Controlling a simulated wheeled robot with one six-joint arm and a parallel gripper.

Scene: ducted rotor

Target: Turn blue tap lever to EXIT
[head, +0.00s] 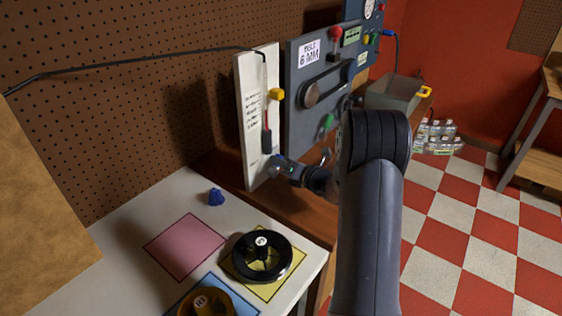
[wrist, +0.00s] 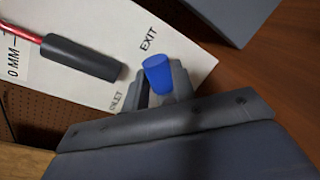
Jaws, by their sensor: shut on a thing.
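The blue tap lever (wrist: 157,74) shows in the wrist view as a short blue piece between my gripper's fingers. It is beside the white panel (wrist: 195,60), just below the printed word EXIT (wrist: 148,38). The word INLET (wrist: 117,100) is printed to its lower left. My gripper (wrist: 160,86) is shut on the lever. In the head view my gripper (head: 277,165) is at the lower right of the white panel (head: 252,88). There the lever is mostly hidden, and I cannot tell exactly which way it points.
A black grip on a red rod (wrist: 80,58) hangs on the panel, close to my gripper. A grey panel (head: 300,130) with knobs stands to the right. A black handwheel (head: 284,246) and a blue knob (head: 216,197) are on the white table (head: 135,235).

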